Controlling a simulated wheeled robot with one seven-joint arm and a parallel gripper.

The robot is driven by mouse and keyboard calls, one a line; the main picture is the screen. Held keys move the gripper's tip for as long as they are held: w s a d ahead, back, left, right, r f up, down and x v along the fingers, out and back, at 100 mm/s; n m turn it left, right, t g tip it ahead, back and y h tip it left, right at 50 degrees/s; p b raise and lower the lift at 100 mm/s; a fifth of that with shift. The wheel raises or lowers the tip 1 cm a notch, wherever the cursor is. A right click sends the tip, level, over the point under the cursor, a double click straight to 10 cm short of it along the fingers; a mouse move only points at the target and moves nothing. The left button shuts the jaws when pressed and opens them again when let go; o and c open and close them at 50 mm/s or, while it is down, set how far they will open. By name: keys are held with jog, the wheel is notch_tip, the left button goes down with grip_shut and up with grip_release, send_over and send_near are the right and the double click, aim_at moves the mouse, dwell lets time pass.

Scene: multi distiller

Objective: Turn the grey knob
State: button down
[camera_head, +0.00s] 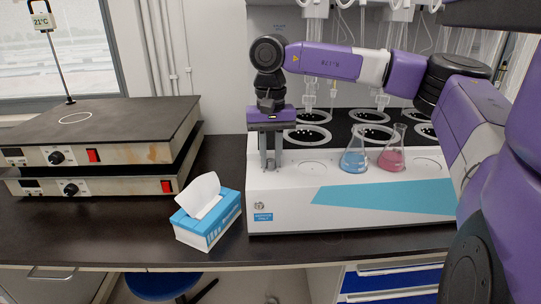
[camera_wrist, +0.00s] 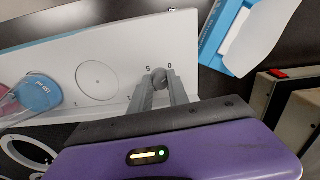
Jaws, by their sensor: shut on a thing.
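The grey knob (camera_wrist: 159,76) is small and round and sits on the white top of the multi distiller (camera_head: 285,190), near its left end in the head view. Small printed marks that look like "0" and "5" lie beside it in the wrist view. My gripper (camera_head: 270,164) points down over this end of the distiller, and its two grey fingers are shut on the knob. In the wrist view the fingertips (camera_wrist: 161,82) are on either side of the knob. In the head view the fingers mostly hide the knob.
A flask of blue liquid (camera_head: 355,158) and one of pink liquid (camera_head: 391,157) stand on the distiller, right of my gripper. A blue tissue box (camera_head: 208,221) is on the dark bench to the left. Hot plates (camera_head: 100,150) stand farther left. Glassware hangs behind.

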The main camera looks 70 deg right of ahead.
aim_at(271, 160)
jog(key=shift+n, duration=0.6)
jog(key=c, duration=1.3)
grip_release()
jog(key=shift+o, duration=0.2)
jog(key=shift+r+p, duration=0.35)
jog(key=shift+r, duration=3.6)
